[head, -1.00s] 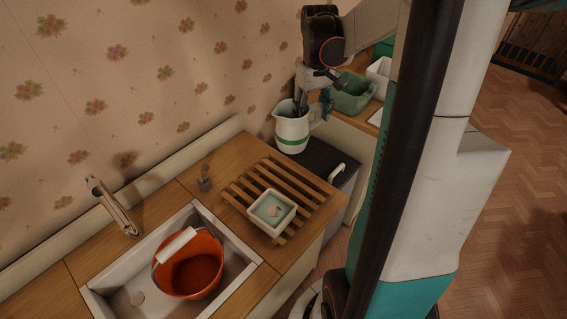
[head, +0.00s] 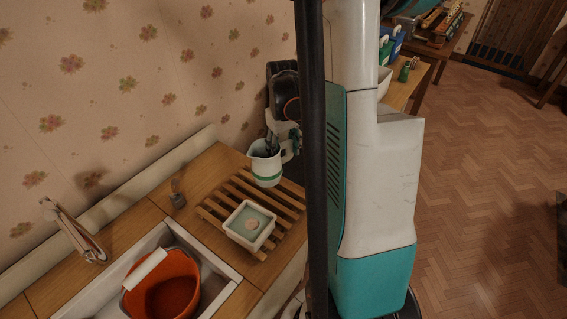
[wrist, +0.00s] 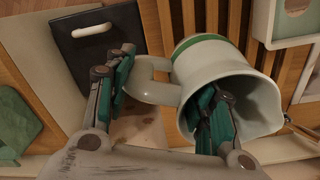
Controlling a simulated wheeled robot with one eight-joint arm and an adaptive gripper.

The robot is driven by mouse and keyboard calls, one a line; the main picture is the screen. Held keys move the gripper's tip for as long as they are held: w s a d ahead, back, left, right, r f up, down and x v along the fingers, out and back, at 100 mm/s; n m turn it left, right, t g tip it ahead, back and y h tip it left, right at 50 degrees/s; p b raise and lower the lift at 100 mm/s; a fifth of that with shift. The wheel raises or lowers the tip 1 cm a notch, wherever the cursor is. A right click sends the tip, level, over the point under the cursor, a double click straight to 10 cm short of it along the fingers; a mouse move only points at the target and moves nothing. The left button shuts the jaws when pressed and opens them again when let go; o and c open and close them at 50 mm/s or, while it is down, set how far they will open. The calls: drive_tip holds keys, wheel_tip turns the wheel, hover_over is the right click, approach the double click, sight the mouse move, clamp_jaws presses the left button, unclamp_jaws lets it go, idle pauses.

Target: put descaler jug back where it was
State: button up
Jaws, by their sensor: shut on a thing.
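The descaler jug (head: 267,172) is white with a green band and looks upright in the head view, at the far end of the slatted wooden rack. In the wrist view the jug (wrist: 205,62) shows its open mouth and its handle. My gripper (head: 278,138) is shut on the jug from above. In the wrist view one finger of my gripper (wrist: 165,100) is inside the mouth and the other is outside, beside the handle. The jug appears to be held above the rack (head: 229,186); the gap beneath it is hard to judge.
A white dish (head: 233,232) with a round piece in it stands on the rack. An orange bucket (head: 165,290) sits in the white sink (head: 213,262), near the tap (head: 75,228).

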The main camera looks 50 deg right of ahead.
drive_tip(key=shift+f+b, duration=0.65)
drive_tip(key=shift+f, duration=1.65)
drive_tip(key=shift+f, duration=0.2)
drive_tip(key=o, duration=1.6)
drive_tip(key=shift+o, duration=0.2)
drive_tip(key=shift+r, duration=0.15)
wheel_tip(320, 180, up, 12)
drive_tip(key=p, duration=0.3)
drive_tip(key=shift+a+p, duration=0.1)
drive_tip(key=shift+p, duration=0.2)
